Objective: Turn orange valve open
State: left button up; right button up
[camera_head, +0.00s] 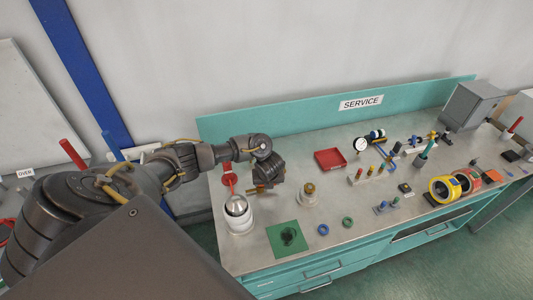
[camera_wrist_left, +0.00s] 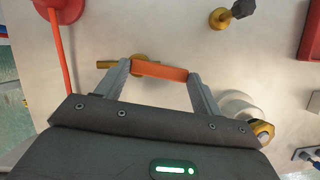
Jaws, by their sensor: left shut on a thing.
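The orange valve handle (camera_wrist_left: 160,70) is a short bar in the left wrist view, lying over a brass valve body with a brass stub (camera_wrist_left: 108,64). My left gripper (camera_wrist_left: 160,74) has one grey finger at each end of the orange handle and is shut on it. In the head view, my left gripper (camera_head: 262,187) is low over the back left part of the bench, with a bit of brass showing beside it. My right gripper is not in view.
A silver-domed white container (camera_head: 237,210) with a red rod stands close left of the gripper. A brass-topped white fitting (camera_head: 309,192) stands close right. A green mat (camera_head: 273,236) lies in front, a red tray (camera_head: 330,153) behind right. Several other fittings fill the right side.

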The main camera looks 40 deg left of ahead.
pick_arm(q)
jog(key=shift+w+a+n+g+y+p, duration=0.1)
jog(key=shift+w+n+g+y+p, duration=0.1)
jog(key=shift+n, duration=0.35)
jog(key=shift+w+a+n+g+y+p, duration=0.1)
jog(key=shift+n+y+p, duration=0.1)
jog(key=shift+n, duration=0.35)
jog(key=o, duration=1)
jog(key=shift+v, duration=1.5)
jog(key=v, duration=0.7)
jog(key=shift+r, duration=0.4)
